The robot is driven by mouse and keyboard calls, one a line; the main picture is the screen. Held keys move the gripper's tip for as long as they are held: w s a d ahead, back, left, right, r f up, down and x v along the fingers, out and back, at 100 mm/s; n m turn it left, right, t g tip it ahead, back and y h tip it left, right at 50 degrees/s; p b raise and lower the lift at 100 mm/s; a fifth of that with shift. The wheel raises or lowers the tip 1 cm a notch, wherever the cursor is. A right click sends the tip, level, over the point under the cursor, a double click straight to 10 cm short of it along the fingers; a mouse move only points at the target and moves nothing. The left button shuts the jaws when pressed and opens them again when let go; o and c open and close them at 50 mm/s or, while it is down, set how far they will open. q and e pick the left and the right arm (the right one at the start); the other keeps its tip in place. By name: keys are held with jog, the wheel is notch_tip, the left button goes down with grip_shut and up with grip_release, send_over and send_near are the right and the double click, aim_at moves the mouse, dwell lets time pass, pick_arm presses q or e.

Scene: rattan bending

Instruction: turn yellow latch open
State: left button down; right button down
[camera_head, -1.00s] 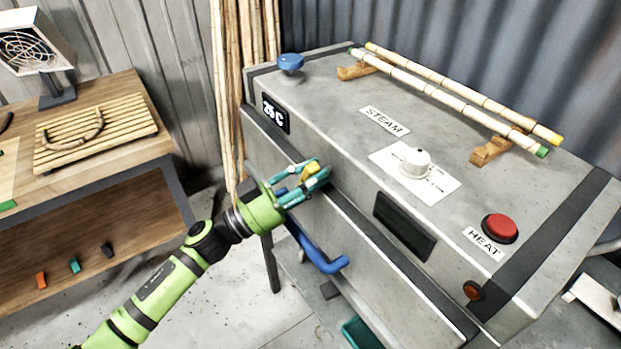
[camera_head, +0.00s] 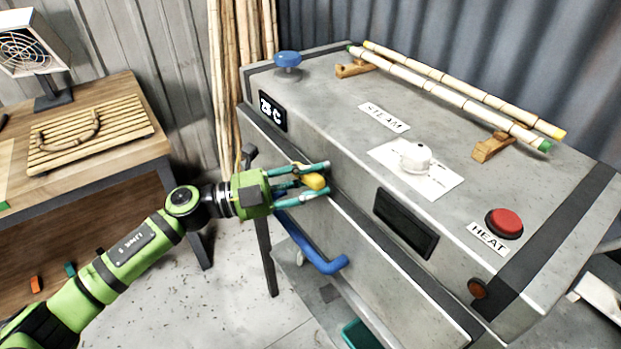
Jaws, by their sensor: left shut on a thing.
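The yellow latch (camera_head: 315,182) is on the front of the grey steam box (camera_head: 330,120), just under the lid's edge and above a blue handle. My left gripper (camera_head: 316,183) reaches it from the left, its teal fingers on either side of the latch and shut on it. The fingers hide part of the latch, so its exact angle is hard to tell. My right gripper is not in view.
The blue handle (camera_head: 318,252) sticks out below my left gripper. The box top carries a blue knob (camera_head: 288,60), a white dial (camera_head: 414,158), a red button (camera_head: 504,223) and two rattan poles (camera_head: 455,92) on wooden rests. A wooden bench (camera_head: 120,165) stands at left.

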pick_arm(q)
jog(key=shift+f+m+g+y, duration=0.1)
jog(key=shift+m+g+y, duration=0.25)
jog(key=shift+m, duration=0.95)
jog(key=c, duration=0.9)
grip_release()
jog(key=shift+f, duration=0.1)
jog(key=shift+s+a, duration=0.25)
jog(key=shift+a, duration=1.1)
jog(key=shift+s+a, duration=0.25)
jog(key=shift+a, duration=1.05)
jog(key=shift+s+a, duration=0.25)
jog(key=shift+a, duration=1.1)
